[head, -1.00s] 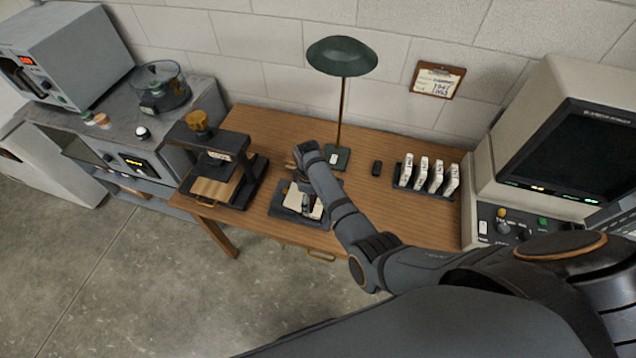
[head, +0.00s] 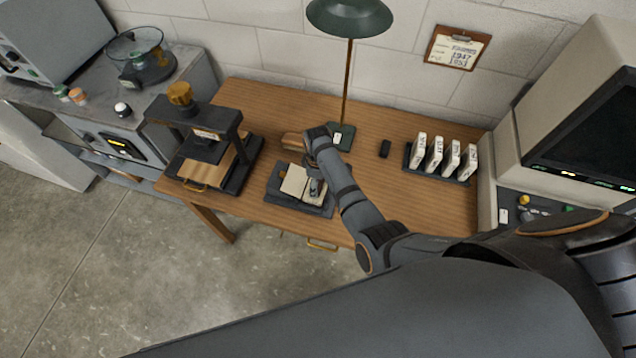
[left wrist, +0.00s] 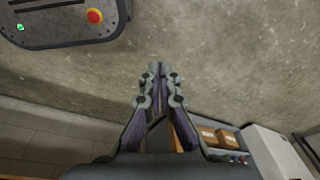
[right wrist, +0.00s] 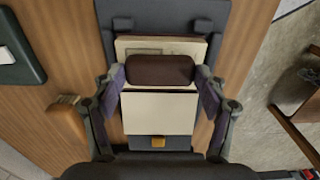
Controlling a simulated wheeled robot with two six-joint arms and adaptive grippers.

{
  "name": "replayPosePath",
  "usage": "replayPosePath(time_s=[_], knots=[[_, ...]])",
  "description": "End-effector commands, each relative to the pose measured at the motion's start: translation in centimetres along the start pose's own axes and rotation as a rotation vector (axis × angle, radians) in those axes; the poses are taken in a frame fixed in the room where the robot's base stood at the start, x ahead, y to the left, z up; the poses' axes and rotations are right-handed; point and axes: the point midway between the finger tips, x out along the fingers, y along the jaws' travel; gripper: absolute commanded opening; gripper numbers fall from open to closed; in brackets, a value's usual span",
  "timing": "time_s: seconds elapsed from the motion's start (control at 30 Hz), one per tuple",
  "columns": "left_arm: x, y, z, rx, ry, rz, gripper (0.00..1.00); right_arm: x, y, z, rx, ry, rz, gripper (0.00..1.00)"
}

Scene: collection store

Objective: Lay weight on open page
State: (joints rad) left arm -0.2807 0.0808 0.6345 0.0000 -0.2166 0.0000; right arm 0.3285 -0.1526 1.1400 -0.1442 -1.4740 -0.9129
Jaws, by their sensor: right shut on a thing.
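The open book (head: 294,182) lies on a dark grey cradle (head: 285,202) on the wooden desk. Its cream pages (right wrist: 160,114) also show in the right wrist view, on the cradle (right wrist: 160,12). My right gripper (head: 317,186) is over the right part of the book. In the right wrist view my right gripper (right wrist: 160,73) is shut on a dark brown, rounded weight (right wrist: 160,70), which lies across the pages in the picture. I cannot tell whether the weight touches the page. My left gripper (left wrist: 160,72) is shut and empty above the floor, away from the desk.
A press (head: 210,150) stands left.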

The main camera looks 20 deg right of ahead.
Motion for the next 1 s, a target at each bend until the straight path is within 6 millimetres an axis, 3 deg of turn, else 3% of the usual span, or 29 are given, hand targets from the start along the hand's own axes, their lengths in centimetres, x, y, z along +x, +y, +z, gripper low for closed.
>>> replayPosePath(time_s=[0.17, 0.2, 0.37, 0.77, 1.0], knots=[[0.0, 0.0, 1.2, 0.001, -0.019, 0.0, 0.0, 0.2, 0.1, 0.0, 0.0, 0.0, 0.001, 0.23], [0.0, 0.1, 1.9, 0.001, -0.028, 0.001, 0.0, 0.3, 0.0, 0.0, 0.0, 0.0, 0.0, 0.74], [-0.1, 0.1, 3.6, 0.002, -0.055, 0.001, 0.0, 0.2, 0.0, 0.0, 0.0, 0.0, 0.001, 0.96], [-0.3, 0.1, 2.1, 0.001, -0.032, 0.001, 0.0, -0.3, 0.1, 0.0, 0.0, 0.0, 0.001, 0.96], [-5.6, -0.3, 1.3, 0.0, -0.031, 0.002, 0.0, -5.3, 0.1, 0.0, 0.0, 0.0, 0.001, 0.96]])
